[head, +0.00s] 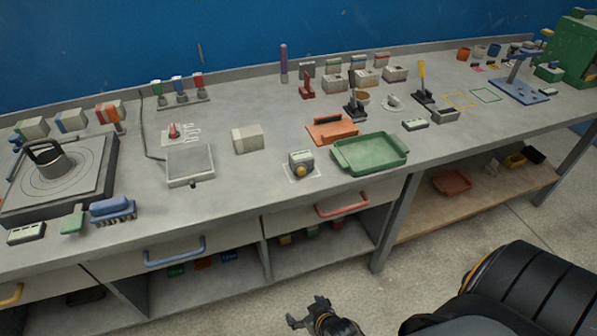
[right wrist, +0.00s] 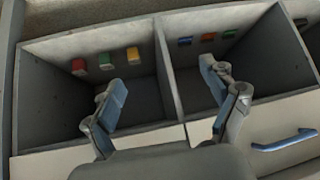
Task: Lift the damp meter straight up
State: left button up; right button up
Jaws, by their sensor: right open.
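My right gripper (head: 307,311) is low in front of the bench, below and well apart from the meter. In the right wrist view my right gripper (right wrist: 163,80) is open, with nothing between its fingers, facing the open compartments under the bench. The meter does not show there. My left gripper is not in view.
A green tray (head: 369,168) stands just right of the meter, and an orange tray (head: 332,131) behind it. A beige block (head: 247,138) and a grey scale-like plate (head: 190,165) are to its left. A red drawer handle (head: 342,205) sticks out below the bench edge.

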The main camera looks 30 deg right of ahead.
jog(key=w+d+r+m+t+b, duration=0.1)
jog(key=w+d+r+t+b, duration=0.2)
jog(key=w+r, duration=0.5)
jog(key=m+t+h+b, duration=0.2)
jog(key=t+h+b, duration=0.2)
jog(key=t, duration=0.2)
send_near(305, 162)
jog(key=x, duration=0.3)
jog(key=shift+w+r, duration=0.1)
jog(key=shift+w, duration=0.3)
jog(key=shift+f+p+x, duration=0.2)
jog(key=shift+p+x, duration=0.2)
jog(key=shift+x, duration=2.8)
jog(key=shift+s, duration=0.1)
jog(key=c, duration=1.4)
jog(key=shift+c, duration=0.8)
